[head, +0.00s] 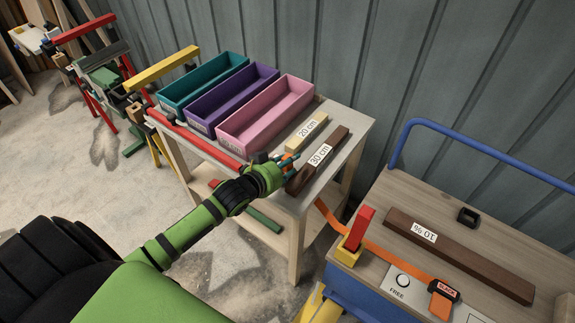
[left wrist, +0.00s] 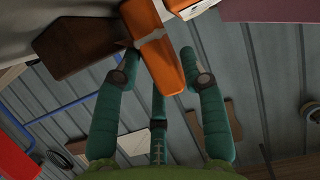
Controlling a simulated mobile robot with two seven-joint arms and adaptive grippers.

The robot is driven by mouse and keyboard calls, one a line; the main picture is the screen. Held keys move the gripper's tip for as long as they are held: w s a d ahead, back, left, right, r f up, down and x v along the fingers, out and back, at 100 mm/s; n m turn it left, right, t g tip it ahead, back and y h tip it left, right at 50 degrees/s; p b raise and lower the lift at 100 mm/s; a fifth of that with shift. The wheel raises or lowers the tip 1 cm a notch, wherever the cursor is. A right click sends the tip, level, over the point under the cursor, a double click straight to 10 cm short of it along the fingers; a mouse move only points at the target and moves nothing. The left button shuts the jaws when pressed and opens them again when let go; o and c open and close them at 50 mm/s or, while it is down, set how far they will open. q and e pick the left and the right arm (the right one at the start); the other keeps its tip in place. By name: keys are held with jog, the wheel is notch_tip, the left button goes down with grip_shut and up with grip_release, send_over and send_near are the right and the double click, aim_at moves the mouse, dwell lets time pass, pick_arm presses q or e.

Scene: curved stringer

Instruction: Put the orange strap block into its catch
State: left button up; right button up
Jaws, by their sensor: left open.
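My left gripper (head: 287,160) is at the front of the small table, beside the dark 30 cm block (head: 320,158). In the left wrist view, my open left gripper (left wrist: 163,80) has its teal fingers around an orange block (left wrist: 162,64), with no clear grip on it. Only a bit of orange shows among the fingers in the head view. An orange strap (head: 385,252) runs from near the table, past a red lever (head: 358,228), to a black buckle (head: 444,289) with an orange end on the cart. I cannot tell which part is the catch. My right gripper is out of view.
Teal (head: 205,82), purple (head: 232,97) and pink (head: 266,110) bins stand on the table behind the gripper. A pale 20 cm block (head: 306,132) lies nearby. The cart (head: 395,200) holds a dark plank (head: 460,255) and a black square ring (head: 468,215).

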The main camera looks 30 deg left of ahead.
pick_arm(q)
jog(key=shift+r, duration=0.1)
grip_shut()
